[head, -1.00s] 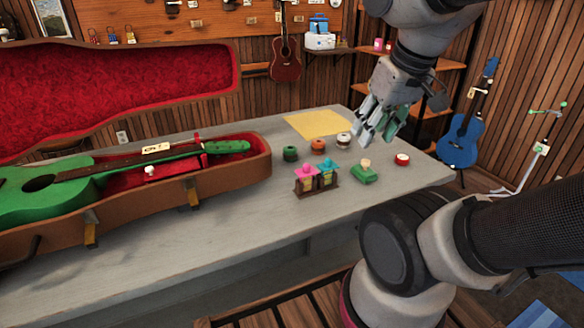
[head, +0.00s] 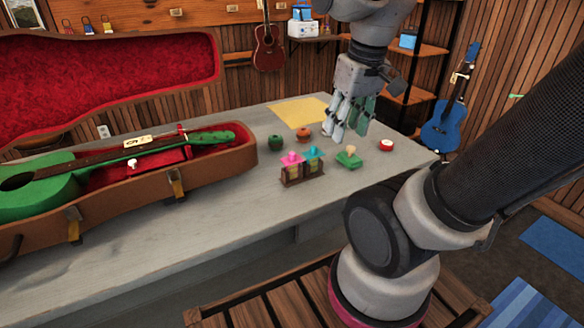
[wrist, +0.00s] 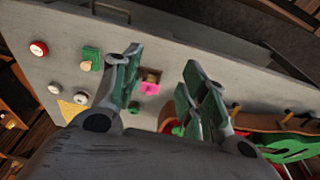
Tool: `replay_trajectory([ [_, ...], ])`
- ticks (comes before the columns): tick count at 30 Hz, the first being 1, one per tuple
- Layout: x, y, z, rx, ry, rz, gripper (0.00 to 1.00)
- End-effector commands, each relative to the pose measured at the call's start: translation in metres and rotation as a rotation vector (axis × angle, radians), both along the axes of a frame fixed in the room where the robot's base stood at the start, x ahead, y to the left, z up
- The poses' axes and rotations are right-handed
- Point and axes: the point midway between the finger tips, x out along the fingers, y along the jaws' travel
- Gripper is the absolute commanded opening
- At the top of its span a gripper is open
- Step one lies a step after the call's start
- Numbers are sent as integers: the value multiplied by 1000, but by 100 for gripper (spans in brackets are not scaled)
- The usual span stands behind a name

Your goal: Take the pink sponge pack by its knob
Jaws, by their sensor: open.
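The pink sponge pack (head: 292,159) stands in a small dark brown rack (head: 291,181) on the grey table, left of a teal pack (head: 314,154). In the wrist view the pink top (wrist: 150,88) shows between my fingers, nearer the left one, and some way beyond them. My gripper (head: 348,130) is open and empty above the table, behind and right of the rack in the head view. Its fingers also show spread in the wrist view (wrist: 163,60). The teal pack is not clear in the wrist view, perhaps hidden by the left finger.
A green block with a cream knob (head: 348,160) and a red-and-white round item (head: 386,145) stand right of the rack. Dark green (head: 275,143) and orange (head: 304,134) round items stand behind it. An open ukulele case (head: 215,180) fills the left. The table front is clear.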

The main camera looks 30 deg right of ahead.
Motion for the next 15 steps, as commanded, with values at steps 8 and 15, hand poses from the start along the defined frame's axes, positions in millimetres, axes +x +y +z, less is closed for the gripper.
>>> replay_trajectory([
  [8, 92, 10, -59, 20, 224, -400, 43],
  [15, 172, 18, -108, 58, 219, -1223, 43],
])
